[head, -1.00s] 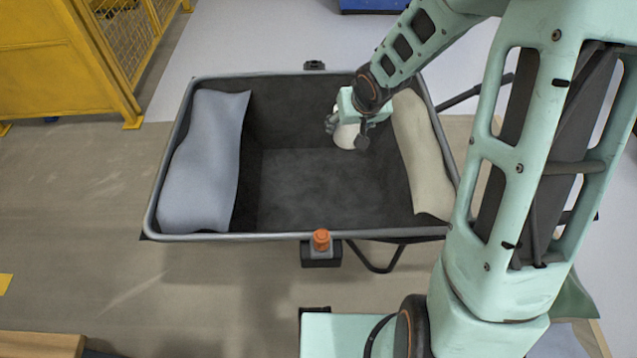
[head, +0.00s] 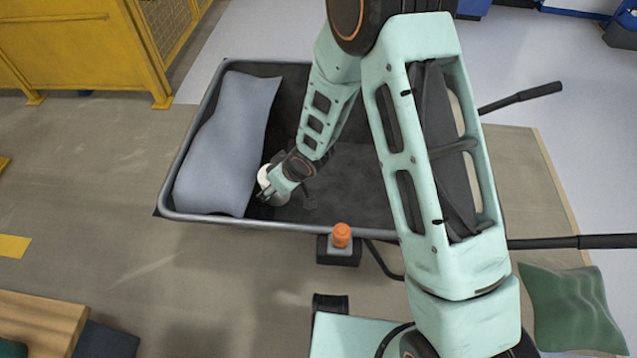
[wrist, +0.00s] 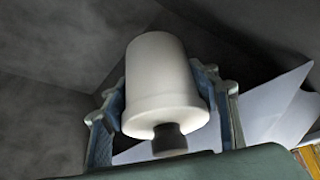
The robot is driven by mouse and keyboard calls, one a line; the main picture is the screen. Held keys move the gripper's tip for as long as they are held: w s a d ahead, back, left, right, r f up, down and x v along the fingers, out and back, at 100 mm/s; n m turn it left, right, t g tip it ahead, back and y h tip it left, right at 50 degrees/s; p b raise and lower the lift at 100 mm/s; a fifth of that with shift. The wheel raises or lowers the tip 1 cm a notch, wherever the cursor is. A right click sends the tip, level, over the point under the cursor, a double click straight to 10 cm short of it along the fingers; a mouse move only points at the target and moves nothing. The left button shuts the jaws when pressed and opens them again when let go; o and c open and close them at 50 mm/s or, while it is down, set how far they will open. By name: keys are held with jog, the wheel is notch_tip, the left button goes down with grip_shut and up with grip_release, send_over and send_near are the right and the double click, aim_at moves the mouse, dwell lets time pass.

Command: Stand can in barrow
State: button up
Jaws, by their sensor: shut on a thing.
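The can is a white cylinder (wrist: 162,75) with a dark stub at its near end, held between the two fingers of my gripper (wrist: 162,105) in the wrist view. In the head view the white can (head: 268,176) shows beside my gripper (head: 276,188), over the near left part of the barrow, right of the blue-grey pillow. The barrow (head: 330,230) is a dark grey tub with a rounded rim. Whether the can touches the barrow floor cannot be told. My arm hides much of the barrow's right side.
A blue-grey pillow (head: 228,140) fills the barrow's left end. An orange knob (head: 341,235) sits on a block at the near rim. A green cushion (head: 570,308) lies on the floor at right. Bare barrow floor (head: 365,185) shows right of my gripper.

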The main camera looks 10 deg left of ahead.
jog(key=w+d+f, duration=0.2)
jog(key=w, duration=0.1)
jog(key=w+d+f+b, duration=0.1)
jog(key=w+d+f, duration=0.1)
jog(key=w+f, duration=0.1)
jog(key=w+d+f+b, duration=0.1)
jog(key=w+d+f, duration=0.1)
jog(key=w+f, duration=0.1)
jog(key=shift+w+f, duration=0.25)
jog(key=shift+w+f+b, duration=0.15)
jog(key=shift+f+b, duration=0.7)
jog(key=shift+f, duration=0.75)
jog(key=shift+f, duration=0.1)
jog(key=o, duration=1.5)
jog(key=shift+f, duration=0.1)
jog(key=shift+r, duration=0.2)
jog(key=p+v, duration=0.4)
jog(key=v, duration=0.8)
